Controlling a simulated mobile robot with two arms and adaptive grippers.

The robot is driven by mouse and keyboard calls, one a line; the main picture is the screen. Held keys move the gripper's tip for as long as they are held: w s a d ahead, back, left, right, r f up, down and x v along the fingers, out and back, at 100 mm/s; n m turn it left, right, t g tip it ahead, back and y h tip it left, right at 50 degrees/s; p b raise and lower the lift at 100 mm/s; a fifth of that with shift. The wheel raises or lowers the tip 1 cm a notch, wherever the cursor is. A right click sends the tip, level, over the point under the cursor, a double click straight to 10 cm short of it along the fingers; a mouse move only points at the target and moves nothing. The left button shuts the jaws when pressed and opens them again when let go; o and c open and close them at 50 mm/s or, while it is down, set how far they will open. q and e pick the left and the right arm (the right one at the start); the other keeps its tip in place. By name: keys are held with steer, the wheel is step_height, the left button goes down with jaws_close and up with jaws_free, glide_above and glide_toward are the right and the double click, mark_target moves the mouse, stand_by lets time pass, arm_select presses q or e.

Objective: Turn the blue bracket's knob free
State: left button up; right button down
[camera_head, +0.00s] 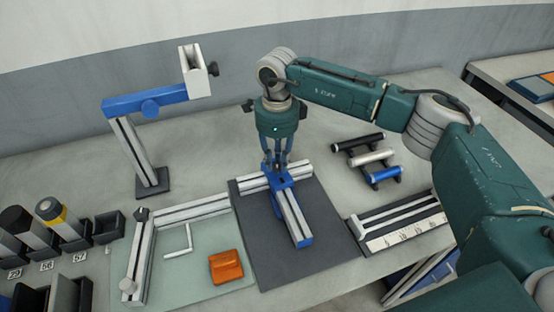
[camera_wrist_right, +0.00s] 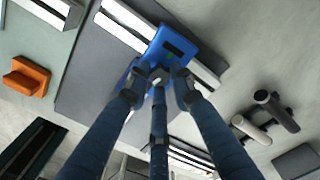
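The blue bracket (camera_head: 280,178) joins aluminium profiles on the dark grey mat (camera_head: 328,236), near the middle of the table. In the right wrist view the bracket (camera_wrist_right: 176,48) shows as a blue block with a dark slot and a small green mark. My right gripper (camera_head: 276,166) points down at the bracket from above. In the right wrist view its three fingers (camera_wrist_right: 158,84) converge at the bracket's near edge, around a small greyish part. The knob is mostly hidden there, and I cannot tell whether the fingers grip it. My left gripper is out of view.
A stand with a blue arm (camera_head: 140,100) rises at the back left. An orange block (camera_head: 226,266) and a profile frame lie on the pale green mat. Three rollers (camera_head: 372,158) lie right of the bracket. Several dark holders (camera_head: 70,232) stand at far left.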

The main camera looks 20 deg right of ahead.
steer(key=shift+f+b, duration=0.15)
steer(key=shift+b, duration=0.3)
steer(key=shift+f+n+b, duration=0.1)
steer(key=shift+n+b, duration=1)
steer(key=shift+b, duration=0.1)
steer(key=shift+n+b, duration=0.35)
steer(key=shift+n, duration=0.05)
steer(key=shift+r+n, duration=0.25)
steer(key=shift+n, duration=0.15)
steer(key=c, duration=1.5)
jaws_free()
steer(key=shift+r, duration=0.1)
